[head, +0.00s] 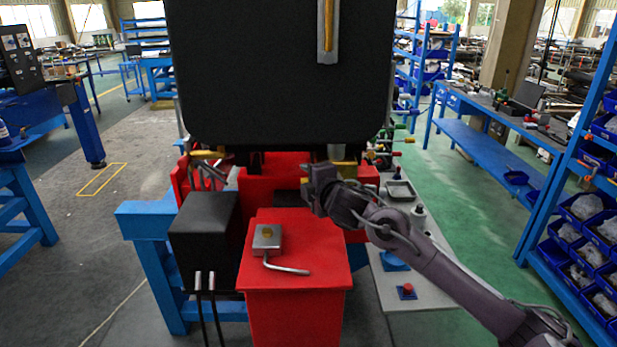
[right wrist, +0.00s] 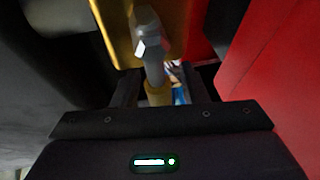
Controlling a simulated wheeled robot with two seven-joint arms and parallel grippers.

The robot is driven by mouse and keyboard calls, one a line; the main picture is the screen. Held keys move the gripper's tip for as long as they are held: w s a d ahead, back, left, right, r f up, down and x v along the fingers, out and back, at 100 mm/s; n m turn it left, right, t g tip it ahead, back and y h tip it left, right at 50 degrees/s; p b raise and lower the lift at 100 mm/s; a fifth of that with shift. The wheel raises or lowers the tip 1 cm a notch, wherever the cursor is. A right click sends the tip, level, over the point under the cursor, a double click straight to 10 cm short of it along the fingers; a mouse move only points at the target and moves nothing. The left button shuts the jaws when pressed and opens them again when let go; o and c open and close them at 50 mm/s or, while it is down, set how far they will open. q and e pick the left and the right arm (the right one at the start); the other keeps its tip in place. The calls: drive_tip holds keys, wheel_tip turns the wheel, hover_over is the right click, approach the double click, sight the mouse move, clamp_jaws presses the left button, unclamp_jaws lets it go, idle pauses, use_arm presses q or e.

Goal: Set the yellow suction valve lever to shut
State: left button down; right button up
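In the right wrist view a grey metal lever arm (right wrist: 153,65) runs down from a rounded grey hub on a yellow body (right wrist: 178,22). It ends in a yellow grip (right wrist: 158,95), which I take for the suction valve lever. My right gripper (right wrist: 163,84) has its two dark fingers apart, one on each side of the yellow grip. A gap shows on the right of the grip. In the head view my right gripper (head: 320,178) is beside the red machine, under the black tank. The yellow body (head: 343,168) shows partly behind it. My left gripper is out of view.
A large black tank (head: 280,75) hangs over the valve area and hides much of it. A red box (head: 295,285) with a small bent grey lever (head: 285,268) stands in front. A red wall (right wrist: 275,70) is close on the right in the wrist view.

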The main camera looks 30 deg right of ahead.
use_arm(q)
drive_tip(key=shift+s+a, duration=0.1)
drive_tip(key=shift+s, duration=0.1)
use_arm(e)
clamp_jaws()
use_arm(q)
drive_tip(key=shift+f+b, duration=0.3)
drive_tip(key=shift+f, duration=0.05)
use_arm(e)
drive_tip(key=shift+r+m, duration=0.25)
drive_tip(key=shift+m, duration=0.15)
unclamp_jaws()
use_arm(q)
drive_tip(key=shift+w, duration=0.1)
